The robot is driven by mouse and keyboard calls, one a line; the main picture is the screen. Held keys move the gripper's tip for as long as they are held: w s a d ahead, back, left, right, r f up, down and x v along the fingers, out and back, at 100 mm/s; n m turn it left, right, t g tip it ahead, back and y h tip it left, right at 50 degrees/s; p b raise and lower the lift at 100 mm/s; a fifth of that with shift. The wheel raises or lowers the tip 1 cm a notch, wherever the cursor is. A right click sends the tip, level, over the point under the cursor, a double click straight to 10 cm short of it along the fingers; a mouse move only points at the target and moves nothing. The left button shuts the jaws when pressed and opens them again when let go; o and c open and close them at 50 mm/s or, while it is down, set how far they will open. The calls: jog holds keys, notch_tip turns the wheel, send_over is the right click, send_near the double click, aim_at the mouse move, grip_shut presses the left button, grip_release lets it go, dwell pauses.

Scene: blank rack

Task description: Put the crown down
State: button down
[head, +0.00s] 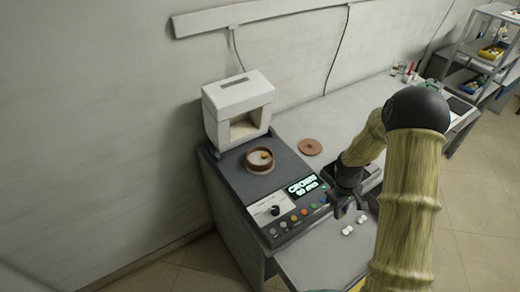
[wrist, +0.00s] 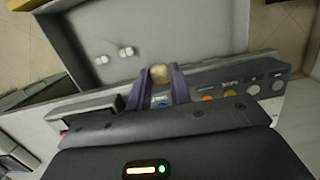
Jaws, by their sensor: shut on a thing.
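My gripper (wrist: 160,75) is shut on a small tan, rounded piece, which I take to be the crown (wrist: 160,71); it shows between the purple fingertips in the wrist view. In the head view my gripper (head: 349,207) is above the near right edge of the dark control panel, by the pale tray; the held piece is not clear there. Small white pieces (head: 348,230) lie on the pale grey tray (head: 318,262), and they also show in the wrist view (wrist: 126,52). A round brown dish (head: 249,168) with a small golden piece in it stands on the dark panel top.
A white box-shaped unit (head: 238,92) with an opening stands behind the dish. A lit display (head: 302,186) reads "CROWN" above coloured buttons. A flat brown disc (head: 310,147) lies on the pale counter. Shelves (head: 485,55) with yellow bins stand far right. Much of the tray is bare.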

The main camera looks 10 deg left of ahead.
notch_tip(320, 180, up, 2)
jog(key=m+p, duration=0.3)
jog(key=shift+s+r+m, duration=0.1)
jog(key=shift+r+m, duration=0.05)
jog(key=shift+m, duration=0.15)
jog(key=m+p, duration=0.1)
jog(key=m+y+p, duration=0.1)
jog(key=m+p, duration=0.1)
jog(key=shift+d+r, duration=0.15)
jog(key=shift+r, duration=0.2)
jog(key=shift+s+m+p, duration=0.1)
jog(key=shift+m+p, duration=0.6)
jog(key=shift+m, duration=0.2)
jog(key=shift+f, duration=0.15)
